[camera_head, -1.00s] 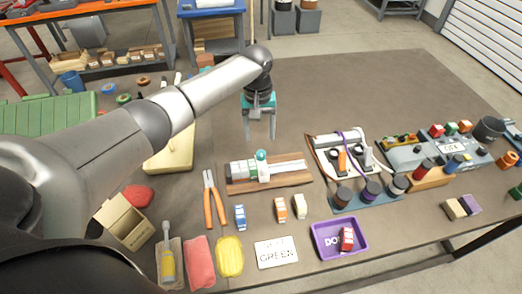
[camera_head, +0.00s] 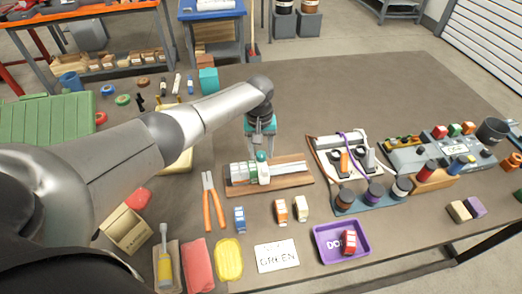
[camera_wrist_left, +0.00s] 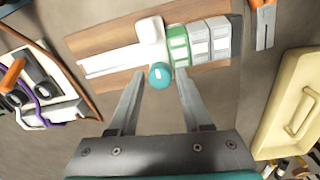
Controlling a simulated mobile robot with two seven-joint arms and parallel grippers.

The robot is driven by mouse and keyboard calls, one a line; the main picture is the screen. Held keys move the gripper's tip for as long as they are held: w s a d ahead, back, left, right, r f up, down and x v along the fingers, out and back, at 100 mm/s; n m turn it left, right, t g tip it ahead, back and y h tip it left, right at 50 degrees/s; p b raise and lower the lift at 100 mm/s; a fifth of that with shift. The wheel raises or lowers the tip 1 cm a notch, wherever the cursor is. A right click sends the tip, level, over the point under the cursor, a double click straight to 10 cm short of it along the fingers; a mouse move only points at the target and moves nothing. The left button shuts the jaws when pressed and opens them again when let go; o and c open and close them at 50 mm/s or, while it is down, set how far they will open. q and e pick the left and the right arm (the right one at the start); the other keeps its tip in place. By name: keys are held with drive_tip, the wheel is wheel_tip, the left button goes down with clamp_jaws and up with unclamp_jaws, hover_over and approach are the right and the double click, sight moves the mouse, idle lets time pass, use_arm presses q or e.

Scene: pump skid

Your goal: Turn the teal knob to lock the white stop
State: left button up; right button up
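The teal knob (camera_head: 261,156) sits at the near side of the white stop (camera_wrist_left: 150,32) in the left wrist view. The stop is on a pale rail (camera_wrist_left: 108,61) on a wooden board (camera_head: 296,179), against a green module (camera_wrist_left: 178,45) and several white-grey modules (camera_wrist_left: 206,42). My left gripper (camera_head: 260,147) is over the board's far edge. In the left wrist view my left gripper (camera_wrist_left: 160,74) is open, its fingertips on either side of the knob (camera_wrist_left: 160,76), with gaps visible. Finger height relative to the knob is unclear. My right gripper is not in view.
Pliers (camera_head: 212,200) lie left of the board. A cable panel (camera_head: 342,157) is to the right. A cream lidded piece (camera_wrist_left: 294,108) lies near the gripper. The table beyond the board is mostly clear.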

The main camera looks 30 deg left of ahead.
use_arm(q)
clamp_jaws()
drive_tip(key=shift+m, duration=0.3)
drive_tip(key=m+p, duration=0.1)
drive_tip(key=m, duration=0.1)
drive_tip(key=shift+m, duration=0.4)
drive_tip(key=m, duration=0.9)
drive_tip(key=shift+m, duration=0.4)
drive_tip(key=m, duration=0.4)
drive_tip(key=shift+m+g, duration=0.3)
